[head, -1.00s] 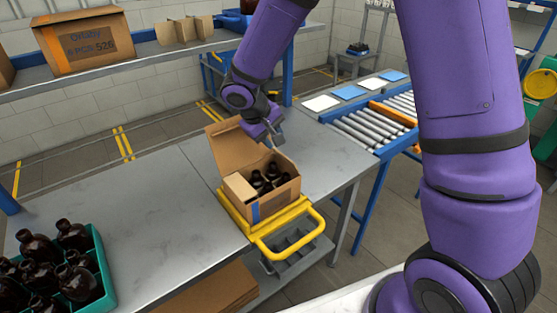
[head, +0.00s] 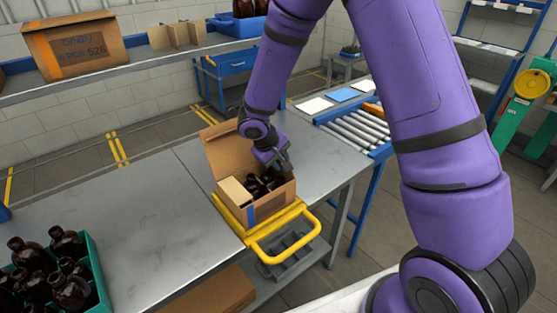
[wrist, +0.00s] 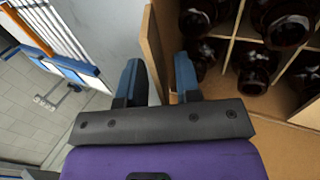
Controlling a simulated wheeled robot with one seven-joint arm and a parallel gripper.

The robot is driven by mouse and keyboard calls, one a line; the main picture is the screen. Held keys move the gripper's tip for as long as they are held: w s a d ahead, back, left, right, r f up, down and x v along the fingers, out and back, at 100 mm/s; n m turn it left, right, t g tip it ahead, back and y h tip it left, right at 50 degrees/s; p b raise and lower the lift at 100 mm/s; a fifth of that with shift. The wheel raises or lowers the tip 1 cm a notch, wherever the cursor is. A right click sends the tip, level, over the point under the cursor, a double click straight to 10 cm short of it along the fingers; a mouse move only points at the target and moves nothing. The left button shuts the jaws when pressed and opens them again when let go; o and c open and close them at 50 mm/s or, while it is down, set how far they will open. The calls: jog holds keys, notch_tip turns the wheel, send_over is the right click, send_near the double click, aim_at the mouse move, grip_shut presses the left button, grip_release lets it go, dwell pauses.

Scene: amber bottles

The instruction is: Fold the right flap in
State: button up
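The open cardboard carton (head: 274,203) stands in a yellow-handled holder (head: 262,226) at the table's front edge. Its large back-left flap (head: 226,150) stands up, and a paler flap (head: 234,190) lies inward over the left side. Dark bottles (head: 258,186) stand inside; they also show between dividers in the wrist view (wrist: 282,22). My gripper (head: 282,168) is at the carton's right rim. In the wrist view my gripper (wrist: 158,75) has its fingers apart, with a cardboard edge (wrist: 156,42) running between them. My arm hides the right flap in the head view.
A green crate of brown bottles (head: 98,275) stands at the table's lower left. A roller conveyor (head: 350,132) lies beyond the right end. The middle of the table is bare.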

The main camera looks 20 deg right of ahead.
grip_shut()
jog(key=shift+a+h, duration=0.2)
jog(key=shift+h, duration=0.1)
jog(key=shift+s+a+f+t+h, duration=0.1)
jog(key=shift+a+f+t+h, duration=0.1)
jog(key=shift+t+h, duration=0.35)
jog(key=shift+s+a+f+t+h, duration=0.1)
jog(key=shift+a+f+t+h, duration=0.1)
jog(key=shift+h, duration=0.65)
jog(key=shift+s+a+f+t+h, duration=0.1)
jog(key=shift+f+h, duration=0.05)
jog(key=shift+h, duration=0.95)
grip_release()
